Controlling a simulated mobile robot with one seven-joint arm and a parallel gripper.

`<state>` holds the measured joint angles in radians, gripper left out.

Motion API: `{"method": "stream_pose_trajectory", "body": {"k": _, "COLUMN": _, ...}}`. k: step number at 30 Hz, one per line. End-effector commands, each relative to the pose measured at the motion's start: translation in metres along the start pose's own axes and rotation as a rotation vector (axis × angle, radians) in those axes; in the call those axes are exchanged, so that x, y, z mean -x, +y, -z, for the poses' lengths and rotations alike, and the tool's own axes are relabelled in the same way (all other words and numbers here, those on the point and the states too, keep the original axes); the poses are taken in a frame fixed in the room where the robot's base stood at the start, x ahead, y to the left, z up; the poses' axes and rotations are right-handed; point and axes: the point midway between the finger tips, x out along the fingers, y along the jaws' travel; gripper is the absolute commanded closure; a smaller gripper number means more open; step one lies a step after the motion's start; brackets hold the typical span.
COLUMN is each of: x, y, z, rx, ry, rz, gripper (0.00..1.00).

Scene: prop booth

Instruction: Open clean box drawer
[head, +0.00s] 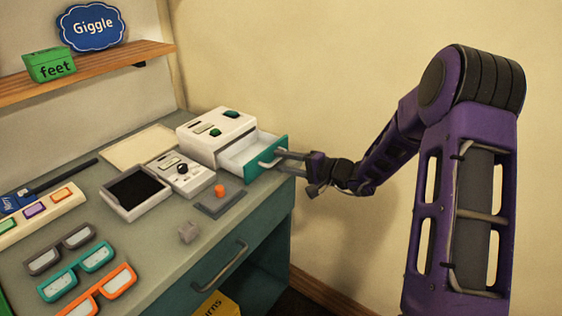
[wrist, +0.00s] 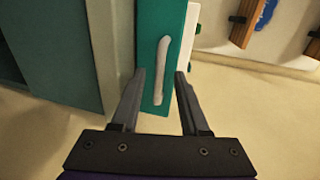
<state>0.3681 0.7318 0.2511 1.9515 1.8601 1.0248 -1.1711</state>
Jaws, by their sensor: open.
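The clean box is a white box (head: 212,128) with green and dark buttons on top, at the back right of the desk. Its teal-fronted drawer (head: 262,158) is pulled out, and its pale empty-looking inside shows. The drawer's pale handle (head: 270,160) faces my gripper. My gripper (head: 280,162) is at the drawer front with its jaws open. In the wrist view the teal front (wrist: 172,30) and the upright-looking handle (wrist: 161,70) lie between and just beyond my two fingers (wrist: 160,78). I cannot tell whether a finger touches the handle.
Several glasses (head: 78,270) are at front left. The desk's own drawer handle (head: 220,266) sits below. A wall stands behind my arm.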

Motion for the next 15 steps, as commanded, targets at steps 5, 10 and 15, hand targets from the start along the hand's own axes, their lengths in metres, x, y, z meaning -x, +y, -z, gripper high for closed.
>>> {"method": "stream_pose_trajectory", "body": {"k": 5, "x": 0.041, "y": 0.000, "z": 0.002, "rx": -0.001, "ry": 0.007, "rz": -0.002, "gripper": 0.55}}
{"method": "stream_pose_trajectory", "body": {"k": 10, "x": 0.084, "y": 0.000, "z": 0.002, "rx": -0.001, "ry": 0.007, "rz": -0.002, "gripper": 0.55}}
{"method": "stream_pose_trajectory", "body": {"k": 15, "x": 0.122, "y": 0.000, "z": 0.002, "rx": 0.000, "ry": 0.006, "rz": -0.002, "gripper": 0.55}}
